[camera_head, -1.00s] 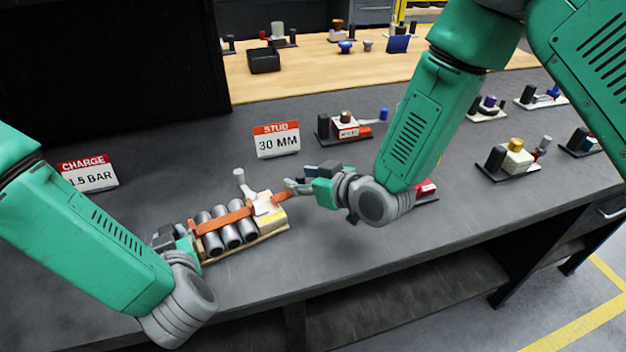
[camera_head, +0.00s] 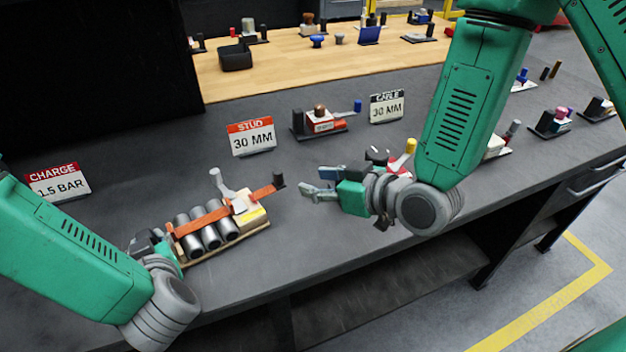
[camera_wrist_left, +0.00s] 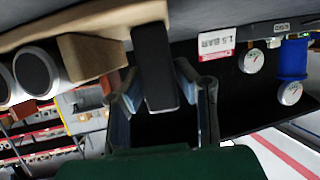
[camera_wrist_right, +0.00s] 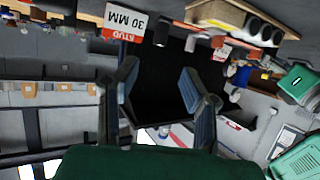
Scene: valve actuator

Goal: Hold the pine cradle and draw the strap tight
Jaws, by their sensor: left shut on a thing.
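The pine cradle (camera_head: 222,242) holds several grey cylinders (camera_head: 203,233) in a row on the dark bench. An orange strap (camera_head: 202,219) runs over them through a white and yellow block (camera_head: 248,213) with a raised grey lever (camera_head: 222,184). The strap's free end, with a black tab (camera_head: 278,180), sticks out to the right. My left gripper (camera_head: 168,246) is at the cradle's left end; in the left wrist view its fingers are shut on a dark upright part (camera_wrist_left: 156,82) of the cradle. My right gripper (camera_head: 318,186) is open and empty, right of the strap end and apart from it.
A STUD sign (camera_head: 251,137) stands behind the cradle, a CHARGE sign (camera_head: 58,183) at left and a CABLE sign (camera_head: 387,107) farther right. Small fixtures (camera_head: 320,121) stand behind and right of my right gripper. The bench in front of the cradle is clear.

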